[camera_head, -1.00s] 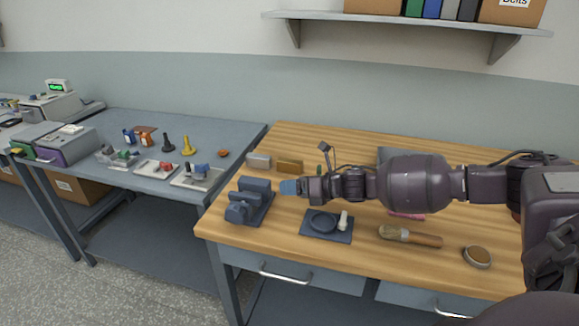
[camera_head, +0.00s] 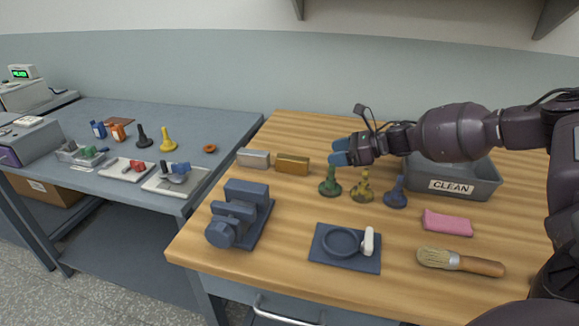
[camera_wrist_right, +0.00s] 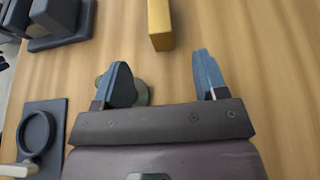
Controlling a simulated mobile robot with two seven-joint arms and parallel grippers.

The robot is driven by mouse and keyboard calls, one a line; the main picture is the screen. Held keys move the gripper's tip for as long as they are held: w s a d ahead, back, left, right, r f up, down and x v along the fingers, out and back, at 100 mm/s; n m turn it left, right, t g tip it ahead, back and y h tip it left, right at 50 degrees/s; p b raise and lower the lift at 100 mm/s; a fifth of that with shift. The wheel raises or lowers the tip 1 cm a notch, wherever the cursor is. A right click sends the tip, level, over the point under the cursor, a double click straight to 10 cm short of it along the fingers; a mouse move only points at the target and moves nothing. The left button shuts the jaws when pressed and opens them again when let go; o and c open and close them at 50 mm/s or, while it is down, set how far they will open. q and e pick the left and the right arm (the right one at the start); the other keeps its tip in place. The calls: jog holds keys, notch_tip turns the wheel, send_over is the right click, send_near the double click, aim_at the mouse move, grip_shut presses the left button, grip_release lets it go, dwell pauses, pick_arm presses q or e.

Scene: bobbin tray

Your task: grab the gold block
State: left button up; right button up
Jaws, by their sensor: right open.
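The gold block (camera_head: 292,164) lies on the wooden table, just right of a silver block (camera_head: 253,158). In the right wrist view the gold block (camera_wrist_right: 160,24) is at the top, ahead of the fingers and between their lines. My right gripper (camera_head: 341,152) is open and empty, to the right of the gold block in the head view and apart from it. Its two blue fingers also show spread in the right wrist view (camera_wrist_right: 163,82). My left gripper is in no view.
Green (camera_head: 330,182), yellow (camera_head: 363,187) and blue (camera_head: 395,193) bobbin-like pieces stand below the right gripper. A dark blue vise-like device (camera_head: 238,215), round-dish plate (camera_head: 345,246), pink cloth (camera_head: 447,223) and brush (camera_head: 460,262) lie nearer.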

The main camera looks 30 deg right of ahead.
aim_at(302, 159)
jog(key=x, duration=0.5)
jog(key=shift+b, duration=0.4)
jog(key=shift+w+a+f, duration=0.25)
jog(key=shift+w+a, duration=0.2)
jog(key=b+x, duration=0.1)
jog(key=x, duration=0.4)
jog(key=shift+w+a+f, duration=0.1)
jog(key=shift+w+a, duration=0.1)
jog(key=shift+c, duration=0.5)
grip_shut()
jog(key=shift+w, duration=0.1)
